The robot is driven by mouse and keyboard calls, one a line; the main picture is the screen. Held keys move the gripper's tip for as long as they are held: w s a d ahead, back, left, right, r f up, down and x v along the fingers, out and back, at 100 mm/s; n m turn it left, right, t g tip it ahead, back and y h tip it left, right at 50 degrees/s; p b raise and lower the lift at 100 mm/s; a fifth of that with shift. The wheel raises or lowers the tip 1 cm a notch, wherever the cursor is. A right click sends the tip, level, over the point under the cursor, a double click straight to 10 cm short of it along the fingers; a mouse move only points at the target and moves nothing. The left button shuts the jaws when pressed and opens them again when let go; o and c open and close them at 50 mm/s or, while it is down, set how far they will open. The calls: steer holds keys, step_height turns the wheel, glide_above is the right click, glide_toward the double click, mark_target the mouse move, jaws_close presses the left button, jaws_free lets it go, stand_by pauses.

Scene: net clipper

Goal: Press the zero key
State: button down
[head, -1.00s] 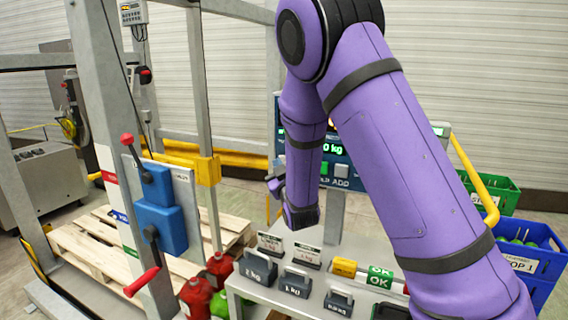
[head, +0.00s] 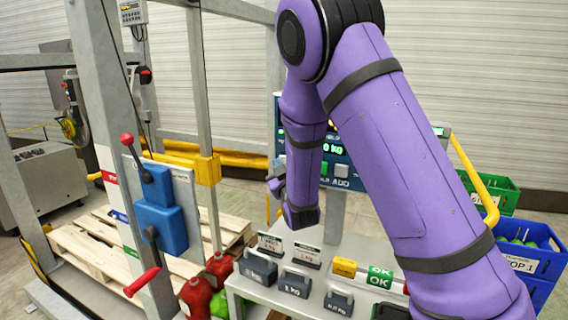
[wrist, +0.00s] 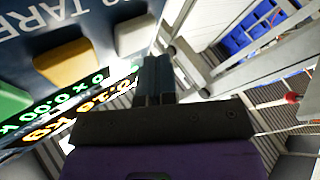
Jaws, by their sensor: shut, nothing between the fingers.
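The weighing panel (head: 341,184) stands behind the purple arm, which hides much of it. In the wrist view, the dark panel (wrist: 60,28) carries a pale key (wrist: 135,33), an amber key (wrist: 66,62) and a green key (wrist: 10,101). TARE and the end of another word show above them. I cannot tell for sure which is the zero key. My gripper (wrist: 156,68) is shut and empty, its tips beside the pale key; contact cannot be told. It also shows at the panel's left edge (head: 275,186).
Several dark weights (head: 294,284) stand on the grey bench (head: 345,255) below the gripper. Blue (head: 535,262) and green (head: 503,192) crates stand at the right. A metal post with a blue lever box (head: 160,228) stands at the left.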

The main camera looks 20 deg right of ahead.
steer(key=shift+w+d, duration=0.25)
steer(key=shift+w+d, duration=0.25)
steer(key=shift+d, duration=0.05)
stand_by(0.9)
steer(key=shift+a, duration=0.1)
steer(key=shift+s+a, duration=0.5)
steer(key=shift+s, duration=0.05)
steer(key=shift+s+a, duration=0.1)
steer(key=s+a, duration=0.3)
steer(key=shift+s+a, duration=0.15)
steer(key=shift+s, duration=0.05)
stand_by(0.6)
stand_by(0.6)
